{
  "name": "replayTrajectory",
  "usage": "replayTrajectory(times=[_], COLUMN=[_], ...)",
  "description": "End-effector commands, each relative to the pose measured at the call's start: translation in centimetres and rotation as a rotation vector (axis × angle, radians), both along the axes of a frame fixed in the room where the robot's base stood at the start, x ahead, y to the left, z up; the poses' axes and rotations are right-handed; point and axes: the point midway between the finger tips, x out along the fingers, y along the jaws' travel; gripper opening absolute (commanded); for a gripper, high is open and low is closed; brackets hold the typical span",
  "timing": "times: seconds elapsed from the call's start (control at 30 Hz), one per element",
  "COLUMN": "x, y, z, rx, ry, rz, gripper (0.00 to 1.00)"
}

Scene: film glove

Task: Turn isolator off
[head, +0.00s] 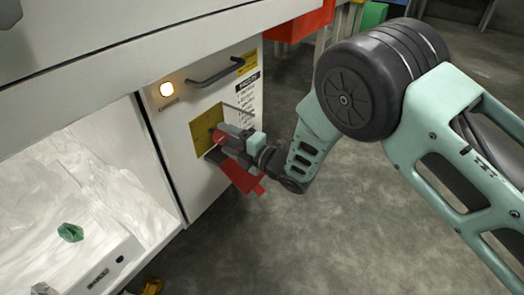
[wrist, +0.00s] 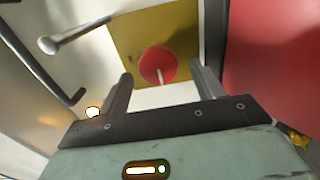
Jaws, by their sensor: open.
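The isolator is a round red knob (wrist: 158,65) with a pale raised bar, set on a yellow plate (wrist: 190,40) on the cabinet front. In the head view the yellow plate (head: 205,128) shows, with the red knob (head: 220,138) mostly covered by my gripper. My gripper (head: 222,140) is in front of the plate. In the wrist view my gripper (wrist: 163,80) is open and empty, with one finger to each side below the knob. I cannot tell whether the fingers touch it.
A lit lamp (head: 166,89) and a dark bar handle (head: 216,71) are on the cabinet front (head: 200,200). A red panel (head: 242,177) hangs beside my gripper. An open white bay with a green object (head: 70,232) is at left. The floor (head: 300,240) at right is clear.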

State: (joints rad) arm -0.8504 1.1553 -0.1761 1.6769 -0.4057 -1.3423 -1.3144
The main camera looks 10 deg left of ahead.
Motion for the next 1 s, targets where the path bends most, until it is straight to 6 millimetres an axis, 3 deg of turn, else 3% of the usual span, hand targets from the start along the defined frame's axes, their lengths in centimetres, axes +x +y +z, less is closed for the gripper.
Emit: replayTrajectory(times=[0.3, 0.5, 0.7, 1.0], x=[-2.9, -4.4, -5.3, -5.5], y=[-7.2, -10.9, -12.8, -13.2], z=[0.4, 0.3, 0.1, 0.0], rx=[-0.004, -0.003, -0.002, -0.001], ry=[0.004, 0.002, 0.001, -0.001], rz=[-0.002, -0.003, -0.001, 0.0], gripper=[0.66, 0.66, 0.66, 0.66])
